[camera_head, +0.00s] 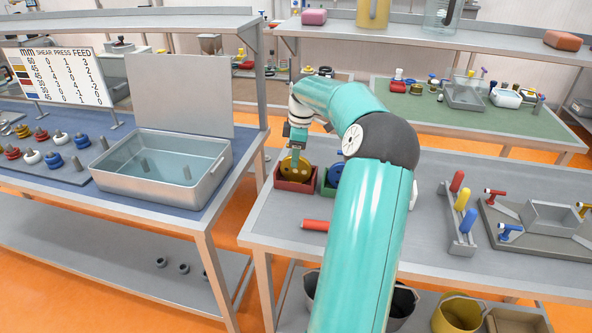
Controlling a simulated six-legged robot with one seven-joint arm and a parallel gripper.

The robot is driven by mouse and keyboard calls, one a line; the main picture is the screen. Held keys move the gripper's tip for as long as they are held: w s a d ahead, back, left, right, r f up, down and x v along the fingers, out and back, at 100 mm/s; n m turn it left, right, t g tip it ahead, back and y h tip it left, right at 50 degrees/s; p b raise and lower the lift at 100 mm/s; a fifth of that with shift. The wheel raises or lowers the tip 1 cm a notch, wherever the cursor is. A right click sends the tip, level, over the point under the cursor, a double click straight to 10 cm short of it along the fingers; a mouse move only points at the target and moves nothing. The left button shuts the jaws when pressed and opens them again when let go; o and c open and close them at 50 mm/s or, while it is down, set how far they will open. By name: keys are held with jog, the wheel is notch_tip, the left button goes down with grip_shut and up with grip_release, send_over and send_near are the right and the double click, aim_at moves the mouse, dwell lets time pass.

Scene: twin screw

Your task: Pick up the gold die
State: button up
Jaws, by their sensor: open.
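A gold die (290,171), a round disc with small holes, stands in a small red bin (297,187) at the left end of the middle bench. My gripper (296,150) is directly above the gold die and points down. It is open, and its fingers are small and partly hidden here. I cannot tell whether they touch the die. Smaller gold rings (23,131) sit on posts on the left bench.
A green bin (327,188) with a blue piece stands right beside the red bin, partly behind my arm. A red cylinder (314,225) lies in front. A metal water basin (160,190) and a rack of coloured handles (457,243) flank the area.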

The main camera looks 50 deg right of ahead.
jog(key=shift+f, duration=0.25)
grip_shut()
jog(key=shift+w+r, duration=0.1)
jog(key=shift+r, duration=0.15)
